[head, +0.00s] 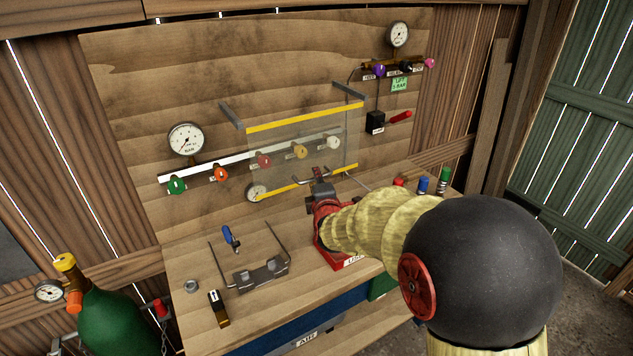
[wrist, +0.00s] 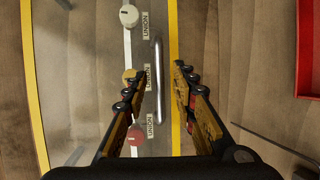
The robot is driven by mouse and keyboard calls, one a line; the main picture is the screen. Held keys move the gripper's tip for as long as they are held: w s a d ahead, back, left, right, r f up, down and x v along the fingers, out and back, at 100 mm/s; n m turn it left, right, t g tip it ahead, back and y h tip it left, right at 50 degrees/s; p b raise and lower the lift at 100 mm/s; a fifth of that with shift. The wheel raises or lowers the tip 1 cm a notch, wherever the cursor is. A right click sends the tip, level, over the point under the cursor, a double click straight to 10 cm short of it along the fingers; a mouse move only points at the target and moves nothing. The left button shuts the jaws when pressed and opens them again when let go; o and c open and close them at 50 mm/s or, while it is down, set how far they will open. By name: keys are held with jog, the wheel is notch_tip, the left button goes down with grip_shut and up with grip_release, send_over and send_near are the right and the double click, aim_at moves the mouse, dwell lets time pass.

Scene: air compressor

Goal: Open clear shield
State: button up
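The clear shield (head: 290,150) is a see-through panel with yellow strips along its top and bottom edges. It hangs down in front of red, yellow and white knobs on the wooden board. Its metal bar handle (wrist: 158,80) lies beside the bottom yellow strip (wrist: 175,120) in the wrist view. My gripper (head: 319,178) is at the shield's lower edge in the head view. In the wrist view my gripper (wrist: 159,72) is open, with one finger on each side of the handle. I cannot tell whether either finger touches it.
A wooden bench holds a metal bracket (head: 262,274), a blue-handled tool (head: 230,238) and a red tray (wrist: 308,50). Gauges and more knobs are on the board. Grey arms (head: 232,116) stick out at the shield's top corners. A green cylinder (head: 118,322) stands at lower left.

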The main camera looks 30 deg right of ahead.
jog(key=shift+x, duration=0.8)
jog(key=c, duration=0.3)
jog(key=c, duration=0.4)
grip_shut()
